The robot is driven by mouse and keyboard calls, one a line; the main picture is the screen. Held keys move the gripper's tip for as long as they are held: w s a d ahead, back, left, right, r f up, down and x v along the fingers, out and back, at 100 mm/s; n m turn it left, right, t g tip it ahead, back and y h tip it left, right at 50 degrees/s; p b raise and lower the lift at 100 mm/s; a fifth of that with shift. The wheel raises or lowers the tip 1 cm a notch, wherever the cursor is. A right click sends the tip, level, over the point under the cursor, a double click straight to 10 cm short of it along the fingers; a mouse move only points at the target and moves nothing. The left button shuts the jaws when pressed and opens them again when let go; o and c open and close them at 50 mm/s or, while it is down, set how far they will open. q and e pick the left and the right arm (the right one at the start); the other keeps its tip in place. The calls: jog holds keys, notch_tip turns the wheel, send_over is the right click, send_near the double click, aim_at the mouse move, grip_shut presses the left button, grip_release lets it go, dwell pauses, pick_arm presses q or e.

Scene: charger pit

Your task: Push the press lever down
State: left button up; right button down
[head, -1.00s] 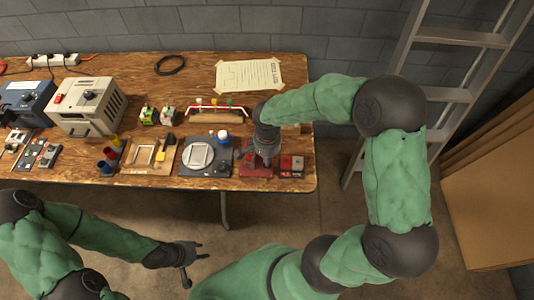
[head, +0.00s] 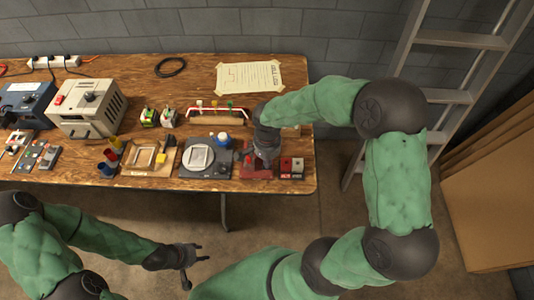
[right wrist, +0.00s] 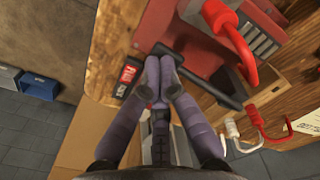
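The red press (head: 257,173) stands near the front edge of the bench, right of the grey plate. In the right wrist view its red body (right wrist: 190,22) fills the top, with a black bar (right wrist: 205,80) running across it. A red curved handle (right wrist: 228,35) is beside the bar. My right gripper (head: 262,163) is over the press. In the right wrist view its fingers (right wrist: 160,66) are close together at the black bar's left part; contact is hard to tell. My left gripper (head: 196,264) is open and empty, in front of the bench.
Red and grey blocks (head: 291,167) stand just right of the press. A grey plate with a white disc (head: 206,172) lies to its left. Behind is a wooden rack with red leads (head: 215,106). A ladder (head: 455,95) leans at the right. The bench's back middle is fairly clear.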

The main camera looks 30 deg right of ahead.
notch_tip(320, 180, up, 8)
jog(key=p, duration=0.4)
jog(key=shift+f+p, duration=0.25)
jog(key=shift+p, duration=0.15)
dwell(0.7)
